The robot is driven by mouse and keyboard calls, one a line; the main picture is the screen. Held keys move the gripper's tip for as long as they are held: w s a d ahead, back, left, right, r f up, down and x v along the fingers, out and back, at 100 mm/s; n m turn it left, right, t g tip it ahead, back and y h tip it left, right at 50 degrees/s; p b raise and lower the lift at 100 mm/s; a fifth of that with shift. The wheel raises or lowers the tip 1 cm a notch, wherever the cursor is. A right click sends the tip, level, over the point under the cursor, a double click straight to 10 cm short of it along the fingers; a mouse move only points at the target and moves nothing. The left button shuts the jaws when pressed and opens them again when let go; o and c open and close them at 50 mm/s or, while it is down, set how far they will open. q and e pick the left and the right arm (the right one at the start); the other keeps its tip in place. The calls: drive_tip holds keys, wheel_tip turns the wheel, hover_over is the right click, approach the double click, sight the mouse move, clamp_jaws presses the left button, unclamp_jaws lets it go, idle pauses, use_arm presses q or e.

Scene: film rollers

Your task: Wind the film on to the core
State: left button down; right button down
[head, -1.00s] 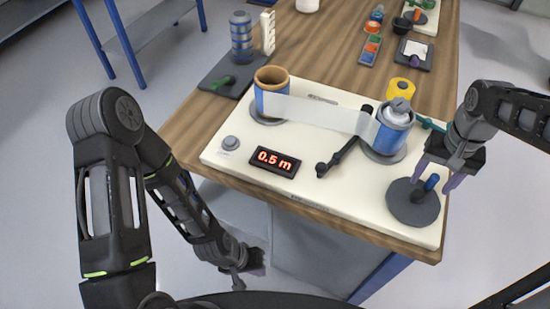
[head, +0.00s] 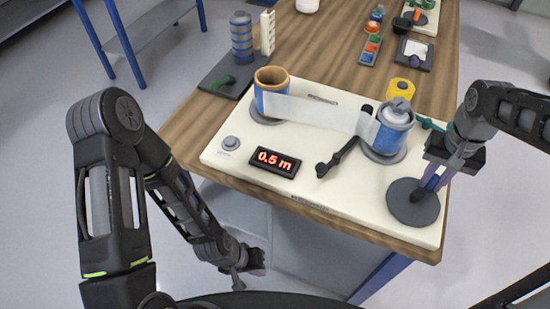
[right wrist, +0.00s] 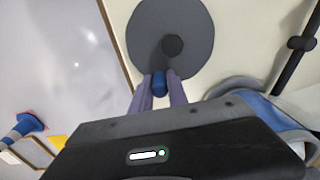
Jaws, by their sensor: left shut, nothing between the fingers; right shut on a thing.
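The white film (head: 310,112) stretches from the left roller, a blue sleeve with a tan core (head: 271,78), to the right roller (head: 393,128), a blue cylinder with a grey top. A dark grey crank disc (head: 412,208) lies at the board's right end. My right gripper (head: 434,182) is shut on its blue crank handle, which shows between the purple fingers in the right wrist view (right wrist: 160,84). My left gripper (head: 250,272) is shut and empty, low in front of the table.
The cream board (head: 225,155) sits on a wooden table (head: 190,115). A black lever (head: 338,157) lies between the rollers. A round grey knob (head: 230,143) is at the left front. A yellow roll (head: 402,87) and small trays stand behind.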

drive_tip(key=shift+w+a, duration=0.7)
drive_tip(key=shift+a, duration=0.3)
drive_tip(key=shift+c, duration=2)
unclamp_jaws()
drive_tip(key=shift+d, duration=0.1)
wheel_tip(320, 180, up, 7)
drive_tip(key=p, duration=0.5)
drive_tip(key=shift+p, duration=0.3)
